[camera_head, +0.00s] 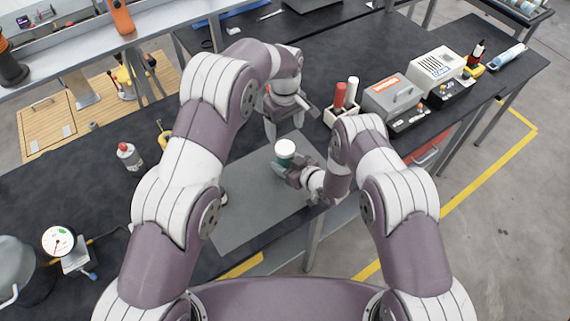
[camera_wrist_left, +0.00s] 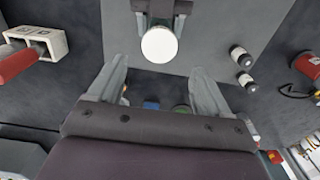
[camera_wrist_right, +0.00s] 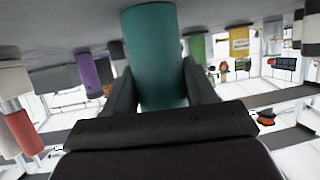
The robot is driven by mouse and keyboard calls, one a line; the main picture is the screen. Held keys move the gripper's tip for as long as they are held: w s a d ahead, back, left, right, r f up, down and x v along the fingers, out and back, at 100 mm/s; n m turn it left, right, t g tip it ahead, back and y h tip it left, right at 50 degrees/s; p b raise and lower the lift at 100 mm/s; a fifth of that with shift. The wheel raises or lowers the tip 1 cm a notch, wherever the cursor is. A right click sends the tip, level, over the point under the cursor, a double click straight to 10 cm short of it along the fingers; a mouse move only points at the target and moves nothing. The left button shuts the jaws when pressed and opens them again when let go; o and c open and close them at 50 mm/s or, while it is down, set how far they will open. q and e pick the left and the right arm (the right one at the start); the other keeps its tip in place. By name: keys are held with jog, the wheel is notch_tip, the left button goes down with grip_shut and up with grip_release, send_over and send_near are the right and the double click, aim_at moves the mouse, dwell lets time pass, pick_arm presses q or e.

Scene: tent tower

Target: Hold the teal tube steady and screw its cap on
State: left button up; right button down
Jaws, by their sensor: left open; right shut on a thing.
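The teal tube (camera_head: 285,160) stands upright above the grey mat, with a white cap (camera_head: 285,147) at its top. My right gripper (camera_head: 281,169) is shut around the tube's body from the side. The right wrist view shows the teal tube (camera_wrist_right: 155,55) between both fingers. My left gripper (camera_head: 285,128) is open and empty, behind and above the tube in the head view. In the left wrist view the round white cap (camera_wrist_left: 159,45) lies just beyond the open fingers (camera_wrist_left: 158,82), near their middle line. How tightly the cap sits cannot be told.
The grey mat (camera_head: 250,215) lies on the dark table. A white holder (camera_head: 340,117) with red and white tubes stands to the right, near a grey toolbox (camera_head: 393,95).

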aim_at(284, 147)
pick_arm(q)
jog(key=shift+f, duration=0.1)
notch_tip(284, 147, down, 8)
jog(key=shift+r, duration=0.1)
dwell(0.3)
jog(key=c, duration=1.1)
jog(key=m, duration=0.9)
jog(key=shift+a+m, duration=0.1)
jog(key=shift+m, duration=0.3)
